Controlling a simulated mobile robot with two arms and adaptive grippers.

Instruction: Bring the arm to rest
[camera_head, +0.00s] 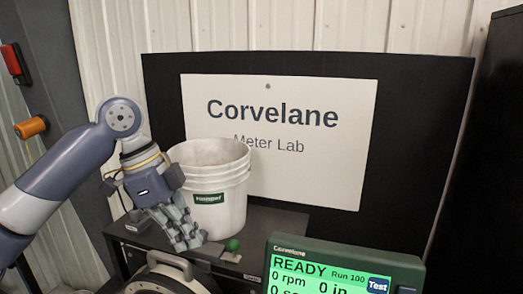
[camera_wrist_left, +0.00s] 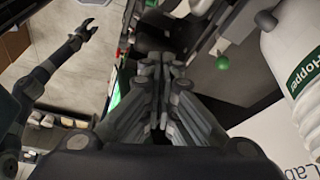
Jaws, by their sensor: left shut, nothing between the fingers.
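My left gripper (camera_head: 190,240) comes in from the left with its fingers pointing down. It is shut and empty, in front of the white bucket (camera_head: 226,180) and just left of a small green ball-shaped knob (camera_head: 233,245). In the left wrist view its closed fingers (camera_wrist_left: 155,68) point away from the camera over the dark meter stand. The green knob (camera_wrist_left: 222,63) shows right of them there. My right gripper (camera_wrist_left: 84,30) shows small at the upper left of the wrist view, away from the stand; its finger state is unclear.
The bucket, labelled Hopper (camera_wrist_left: 303,72), is close beside the left gripper. A green display unit (camera_head: 335,270) reads READY at the front right. A round metal-rimmed part (camera_head: 170,268) lies below the gripper. A black panel with a Corvelane Meter Lab sign (camera_head: 320,180) stands behind.

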